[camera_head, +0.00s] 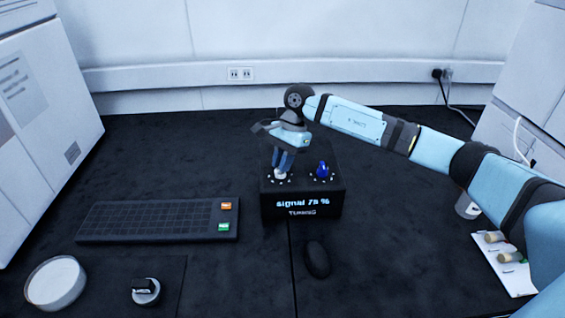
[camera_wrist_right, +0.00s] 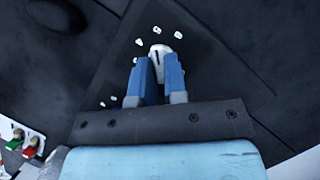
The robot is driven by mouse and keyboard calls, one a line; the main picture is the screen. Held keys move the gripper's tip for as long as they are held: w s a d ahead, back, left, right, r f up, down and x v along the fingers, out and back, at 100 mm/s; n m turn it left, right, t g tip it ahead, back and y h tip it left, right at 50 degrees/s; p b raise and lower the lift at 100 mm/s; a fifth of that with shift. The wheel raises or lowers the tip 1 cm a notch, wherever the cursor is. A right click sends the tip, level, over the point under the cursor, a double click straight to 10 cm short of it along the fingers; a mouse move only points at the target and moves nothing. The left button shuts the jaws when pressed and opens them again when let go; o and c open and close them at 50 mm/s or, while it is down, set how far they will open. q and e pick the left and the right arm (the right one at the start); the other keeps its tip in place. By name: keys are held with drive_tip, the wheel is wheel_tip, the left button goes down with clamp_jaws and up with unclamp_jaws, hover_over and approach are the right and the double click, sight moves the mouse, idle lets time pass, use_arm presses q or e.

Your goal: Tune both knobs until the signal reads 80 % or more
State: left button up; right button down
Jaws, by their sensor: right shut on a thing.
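The black tuner box (camera_head: 301,211) stands on the dark bench, and its front display reads "signal 78 %" with "TUNING" below; the last digit is slightly unclear. A white knob (camera_head: 280,174) is on the left of its top, and a blue knob (camera_head: 322,170) is on the right. My right gripper (camera_head: 282,166) points down over the box, its blue fingers shut on the white knob. In the right wrist view the white knob (camera_wrist_right: 160,52) shows between the fingertips, with white dial marks around it. The blue knob is free. My left gripper is not in view.
A dark mouse (camera_head: 317,259) lies in front. A white round dish (camera_head: 55,283) and a small black-topped item (camera_head: 146,291) are front left. A white tray (camera_head: 493,262) with vials is at right.

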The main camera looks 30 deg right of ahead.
drive_tip(key=c, duration=1.2)
unclamp_jaws()
drive_tip(key=shift+o, duration=0.2)
drive_tip(key=v, duration=1.4)
drive_tip(key=shift+p, duration=0.45)
drive_tip(key=shift+a, duration=0.1)
